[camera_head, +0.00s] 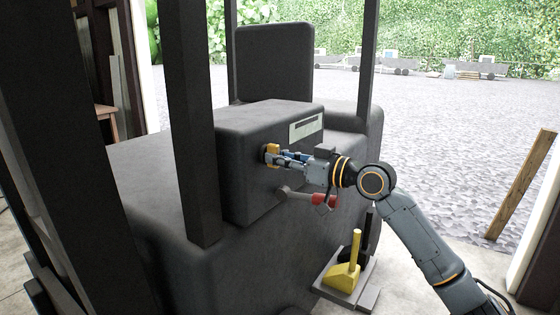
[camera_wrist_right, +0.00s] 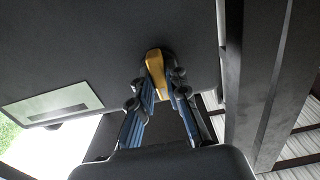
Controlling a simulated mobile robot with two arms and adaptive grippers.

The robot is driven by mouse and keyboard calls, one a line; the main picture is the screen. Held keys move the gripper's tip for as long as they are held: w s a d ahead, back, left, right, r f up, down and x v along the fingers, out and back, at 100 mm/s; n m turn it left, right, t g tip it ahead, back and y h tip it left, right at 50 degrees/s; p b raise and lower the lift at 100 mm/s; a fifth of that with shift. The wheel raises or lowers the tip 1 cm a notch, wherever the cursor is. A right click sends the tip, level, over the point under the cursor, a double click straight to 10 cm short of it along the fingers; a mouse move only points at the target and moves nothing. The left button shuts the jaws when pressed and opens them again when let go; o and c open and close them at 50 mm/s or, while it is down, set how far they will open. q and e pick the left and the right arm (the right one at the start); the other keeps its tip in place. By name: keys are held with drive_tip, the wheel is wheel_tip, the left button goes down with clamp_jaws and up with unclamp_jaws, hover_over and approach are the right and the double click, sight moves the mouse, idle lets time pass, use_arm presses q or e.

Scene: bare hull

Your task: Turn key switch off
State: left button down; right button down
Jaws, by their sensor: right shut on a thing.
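The yellow key switch (camera_head: 271,153) sticks out from the side of a dark grey console box (camera_head: 240,150). My right gripper (camera_head: 282,156) reaches it from the right, with its fingers at the switch. In the right wrist view the yellow key (camera_wrist_right: 155,66) stands out from the dark panel (camera_wrist_right: 90,45). The blue fingers of my right gripper (camera_wrist_right: 163,88) are shut on its lower part, one on each side. The key's base is partly hidden. My left gripper is in neither view.
A lever with a red knob (camera_head: 322,200) juts out just below my right gripper. A yellow pedal lever (camera_head: 345,272) stands on a grey plate below. Dark posts (camera_head: 190,110) rise left of the console. Open gravel lies to the right.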

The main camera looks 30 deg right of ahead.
drive_tip(key=c, duration=1.3)
unclamp_jaws()
drive_tip(key=v, duration=1.2)
drive_tip(key=shift+f, duration=0.1)
